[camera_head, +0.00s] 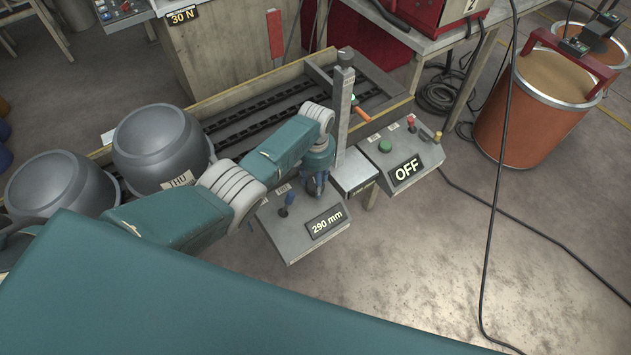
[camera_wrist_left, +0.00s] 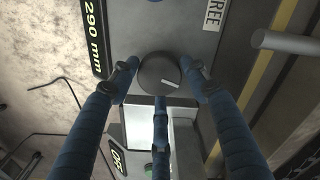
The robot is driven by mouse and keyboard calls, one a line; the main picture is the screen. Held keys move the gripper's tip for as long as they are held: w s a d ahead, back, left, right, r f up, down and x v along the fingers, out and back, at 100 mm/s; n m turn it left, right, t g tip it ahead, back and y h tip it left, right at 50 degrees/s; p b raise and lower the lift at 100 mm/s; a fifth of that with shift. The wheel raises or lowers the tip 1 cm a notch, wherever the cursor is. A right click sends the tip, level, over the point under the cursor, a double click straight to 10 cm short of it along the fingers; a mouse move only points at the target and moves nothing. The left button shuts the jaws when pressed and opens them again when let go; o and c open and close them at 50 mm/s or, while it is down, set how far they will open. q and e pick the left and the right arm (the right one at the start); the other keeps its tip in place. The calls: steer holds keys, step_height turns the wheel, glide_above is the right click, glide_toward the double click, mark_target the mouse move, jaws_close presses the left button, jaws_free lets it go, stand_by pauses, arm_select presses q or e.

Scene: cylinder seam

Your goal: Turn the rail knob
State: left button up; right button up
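The rail knob (camera_wrist_left: 158,72) is a dark grey round knob with a white mark, on the panel labelled "290 mm" (camera_wrist_left: 93,35). In the head view this sloped grey control box (camera_head: 286,236) stands in the middle, and the knob is hidden by my gripper. My left gripper (camera_head: 317,182) points down at the box's upper right part. In the left wrist view its three blue fingers (camera_wrist_left: 159,78) surround the knob, with their tips at its edge. Whether they press on it cannot be told. My right gripper is not in view.
A "FREE" label (camera_wrist_left: 214,12) is beside the knob. An upright metal post (camera_head: 343,115) rises close behind my gripper. An "OFF" box (camera_head: 402,165) with a green button is to the right. Grey drums (camera_head: 160,142) stand left.

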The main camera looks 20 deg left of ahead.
arm_select(q)
steer(key=shift+o, duration=1.1)
steer(key=shift+w+r, duration=0.15)
steer(key=shift+w, duration=0.05)
steer(key=shift+s, duration=0.1)
step_height(320, 180, up, 12)
